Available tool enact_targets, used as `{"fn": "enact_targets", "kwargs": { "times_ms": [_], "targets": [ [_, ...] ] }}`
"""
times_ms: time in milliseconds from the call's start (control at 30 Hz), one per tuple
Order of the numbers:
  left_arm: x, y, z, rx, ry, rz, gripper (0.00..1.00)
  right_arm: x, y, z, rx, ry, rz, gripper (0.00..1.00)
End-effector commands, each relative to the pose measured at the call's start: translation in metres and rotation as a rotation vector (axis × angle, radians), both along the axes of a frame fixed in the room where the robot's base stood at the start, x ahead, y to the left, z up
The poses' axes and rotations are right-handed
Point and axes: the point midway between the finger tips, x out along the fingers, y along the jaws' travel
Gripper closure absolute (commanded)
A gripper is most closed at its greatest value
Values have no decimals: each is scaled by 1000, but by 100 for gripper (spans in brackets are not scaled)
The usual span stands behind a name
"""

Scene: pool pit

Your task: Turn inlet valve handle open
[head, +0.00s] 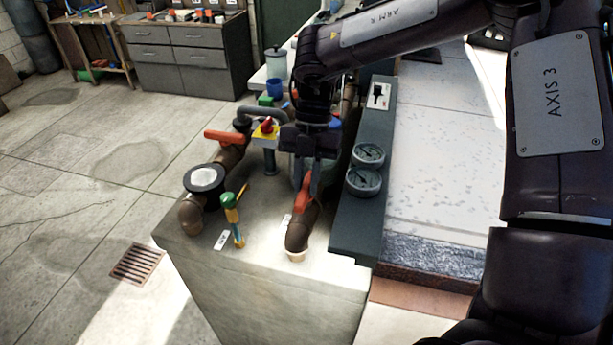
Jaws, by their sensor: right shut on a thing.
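An orange valve handle (302,203) sits on the brown pipe elbow (298,235) at the front right of the concrete block. My right gripper (307,190) points down over it, shut on this orange handle. The fingers hide part of the handle. A second orange handle (225,137) lies across the brown pipe further left and back, apart from my gripper. Which handle carries the inlet label cannot be read. My left gripper is not in view.
Two round gauges (364,182) sit on a dark panel (353,230) just right of my gripper. A green-and-yellow tool (232,215) stands on the concrete block (265,262), left of the elbow. A red knob on a yellow plate (266,129) is behind. Open floor lies left.

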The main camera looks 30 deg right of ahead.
Motion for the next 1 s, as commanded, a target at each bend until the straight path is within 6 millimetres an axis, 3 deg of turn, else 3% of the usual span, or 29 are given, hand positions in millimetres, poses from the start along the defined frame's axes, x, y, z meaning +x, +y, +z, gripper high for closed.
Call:
{"fn": "enact_targets", "kwargs": {
  "times_ms": [267, 300, 467, 767, 1000],
  "targets": [
    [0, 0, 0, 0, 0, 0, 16, 0, 0, 0, 1, -3, 3, 100],
    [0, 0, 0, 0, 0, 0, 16, 0, 0, 0, 0, -3, 3, 81],
    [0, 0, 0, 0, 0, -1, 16, 0, 0, 0, 0, -2, 3, 60],
    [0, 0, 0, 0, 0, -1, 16, 1, 0, 2, 0, -3, 1, 60],
    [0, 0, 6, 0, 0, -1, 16, 10, -9, 33, 0, -4, -1, 60]
  ]
}}
